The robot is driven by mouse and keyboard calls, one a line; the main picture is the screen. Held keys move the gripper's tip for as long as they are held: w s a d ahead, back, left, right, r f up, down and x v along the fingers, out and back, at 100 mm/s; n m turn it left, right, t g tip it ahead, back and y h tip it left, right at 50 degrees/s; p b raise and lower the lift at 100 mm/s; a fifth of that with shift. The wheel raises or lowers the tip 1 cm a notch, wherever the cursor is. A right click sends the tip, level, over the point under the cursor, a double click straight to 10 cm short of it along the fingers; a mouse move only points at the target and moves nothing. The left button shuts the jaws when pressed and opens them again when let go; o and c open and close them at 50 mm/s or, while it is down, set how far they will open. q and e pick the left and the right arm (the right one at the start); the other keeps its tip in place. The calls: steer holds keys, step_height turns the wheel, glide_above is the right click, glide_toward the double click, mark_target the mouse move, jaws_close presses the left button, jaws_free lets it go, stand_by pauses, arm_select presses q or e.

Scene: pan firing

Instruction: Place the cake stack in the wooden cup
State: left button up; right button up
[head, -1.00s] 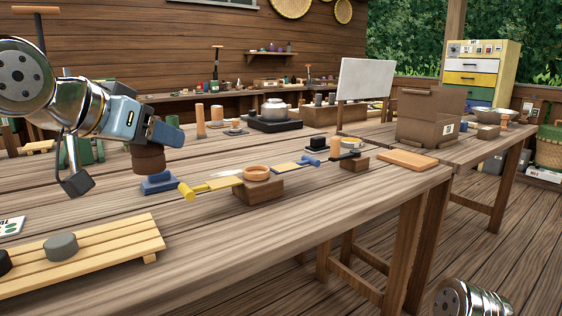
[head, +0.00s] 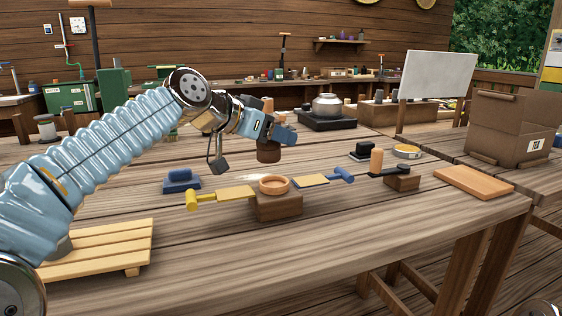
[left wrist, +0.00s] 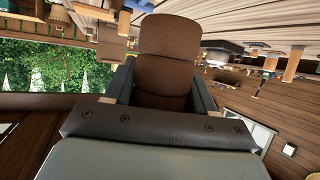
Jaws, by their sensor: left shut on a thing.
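My left gripper (head: 277,137) is shut on the cake stack (head: 268,153), a dark brown stack of round pieces. It holds the stack in the air above the table. In the left wrist view the cake stack (left wrist: 168,62) shows between the two fingers. The wooden cup (head: 274,190), a low orange-brown ring, sits on a brown wooden block (head: 278,208). In the head view the stack appears just above and slightly left of the cup, with a gap between them. The cup's inside is mostly hidden. My right gripper is not in view.
A yellow-handled tool (head: 208,198) and a blue-handled tool (head: 330,178) lie either side of the cup. A blue stamp-like block (head: 181,182) is left. A slatted wooden rack (head: 100,252) is front left. An orange-brown board (head: 474,182) and cardboard box (head: 512,125) are right.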

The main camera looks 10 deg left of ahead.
arm_select(q)
steer(key=w+f, duration=0.2)
steer(key=f, duration=0.1)
steer(key=shift+w, duration=0.25)
steer(key=shift+w+f+b, duration=0.2)
steer(key=shift+f, duration=0.85)
steer(key=shift+w+f+b, duration=0.15)
steer(key=shift+w+f, duration=0.05)
steer(key=shift+f, duration=0.8)
steer(key=shift+f, duration=0.15)
steer(key=o, duration=1.2)
steer(key=shift+c, duration=0.2)
steer(key=shift+s+r, duration=0.1)
steer(key=shift+r, duration=0.2)
steer(key=v, duration=1.1)
steer(key=shift+s, duration=0.35)
